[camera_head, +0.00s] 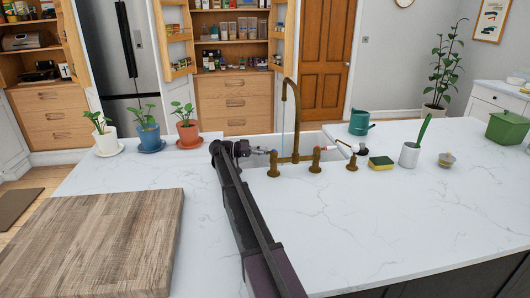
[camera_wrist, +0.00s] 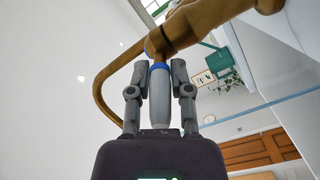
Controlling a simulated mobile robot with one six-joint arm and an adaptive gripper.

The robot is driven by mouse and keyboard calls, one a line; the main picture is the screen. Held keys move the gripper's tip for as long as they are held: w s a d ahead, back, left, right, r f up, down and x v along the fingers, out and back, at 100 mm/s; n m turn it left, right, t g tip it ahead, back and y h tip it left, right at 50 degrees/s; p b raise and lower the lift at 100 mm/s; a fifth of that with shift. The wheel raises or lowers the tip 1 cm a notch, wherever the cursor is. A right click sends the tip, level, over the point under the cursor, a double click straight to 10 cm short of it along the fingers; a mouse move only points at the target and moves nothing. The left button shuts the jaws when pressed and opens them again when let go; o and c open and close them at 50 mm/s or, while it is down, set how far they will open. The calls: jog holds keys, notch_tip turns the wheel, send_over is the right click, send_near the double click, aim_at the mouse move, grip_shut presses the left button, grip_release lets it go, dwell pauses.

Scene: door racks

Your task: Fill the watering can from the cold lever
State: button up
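The brass faucet (camera_head: 294,120) stands at the near edge of the sink. A thin bluish stream (camera_head: 283,128) runs down from its spout and also shows as a pale band in the wrist view (camera_wrist: 262,107). The cold lever (camera_wrist: 160,98), grey with blue rings, lies between the fingers of my gripper (camera_wrist: 160,78). The fingers look closed on it from both sides. In the head view my gripper (camera_head: 256,151) is left of the faucet, and the contact is small there. The green watering can (camera_head: 359,123) stands upright on the counter right of the sink, apart from the stream.
The sink (camera_head: 260,178) is partly hidden by the faucet and my arm. A red-marked lever (camera_head: 328,148), a sponge (camera_head: 381,162) and a brush holder (camera_head: 409,154) are to the right. Potted plants (camera_head: 188,130) stand left. The front right counter is clear.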

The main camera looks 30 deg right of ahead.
jog(key=o, duration=0.4)
jog(key=shift+w+a, duration=0.1)
jog(key=shift+a, duration=0.05)
